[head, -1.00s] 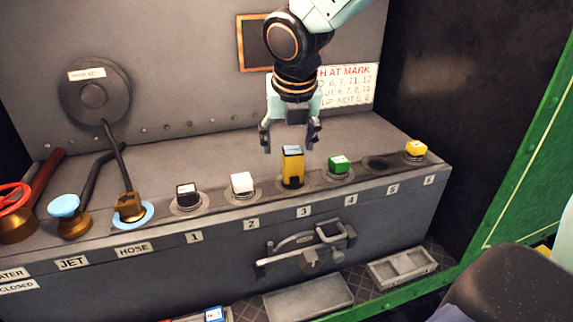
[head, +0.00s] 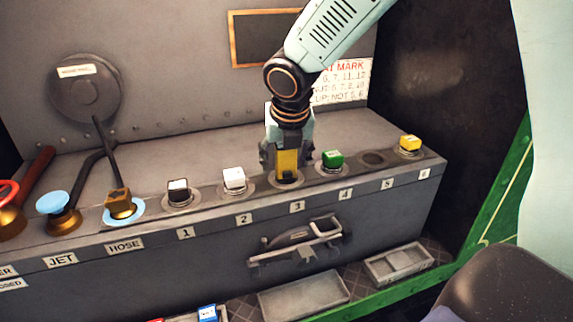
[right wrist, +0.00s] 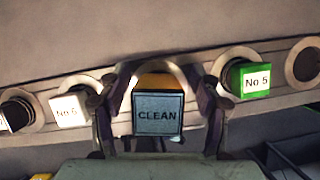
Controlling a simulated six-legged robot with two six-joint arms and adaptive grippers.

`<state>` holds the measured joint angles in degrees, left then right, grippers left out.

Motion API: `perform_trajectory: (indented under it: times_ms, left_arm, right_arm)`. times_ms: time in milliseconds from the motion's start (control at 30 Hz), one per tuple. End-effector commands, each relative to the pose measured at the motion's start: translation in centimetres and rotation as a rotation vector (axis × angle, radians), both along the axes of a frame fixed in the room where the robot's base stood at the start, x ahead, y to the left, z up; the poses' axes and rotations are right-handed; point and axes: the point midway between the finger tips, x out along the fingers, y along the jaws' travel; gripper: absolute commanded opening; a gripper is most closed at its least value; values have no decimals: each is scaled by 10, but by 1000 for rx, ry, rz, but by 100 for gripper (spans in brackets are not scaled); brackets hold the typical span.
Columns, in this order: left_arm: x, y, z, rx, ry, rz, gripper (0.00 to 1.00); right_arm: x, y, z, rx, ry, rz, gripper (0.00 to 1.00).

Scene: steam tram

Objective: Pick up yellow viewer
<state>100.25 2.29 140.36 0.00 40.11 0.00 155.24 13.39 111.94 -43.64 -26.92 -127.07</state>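Contact at the fingertips is hard to tell. My left gripper is not in view.
A white block (head: 234,179) and a green block (head: 332,160) stand close on either side. A black-sided block (head: 178,190) and a yellow-topped block (head: 410,144) stand farther out. Socket 5 (head: 373,159) is empty. Trays (head: 303,297) lie below the ledge.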

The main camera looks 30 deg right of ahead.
Motion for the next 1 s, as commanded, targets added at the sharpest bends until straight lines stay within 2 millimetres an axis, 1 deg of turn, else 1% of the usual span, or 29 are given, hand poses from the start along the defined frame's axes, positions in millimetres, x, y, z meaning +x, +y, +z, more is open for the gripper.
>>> perform_trajectory:
  times_ms: [33,67,733,1000]
  left_arm:
    - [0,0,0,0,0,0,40]
    - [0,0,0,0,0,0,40]
    - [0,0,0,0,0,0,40]
    - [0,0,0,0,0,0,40]
  right_arm:
    - [0,0,0,-1,0,0,60]
    - [0,0,0,-1,0,0,57]
    - [-1,0,0,0,1,0,0]
    - [0,0,1,0,-1,0,0]
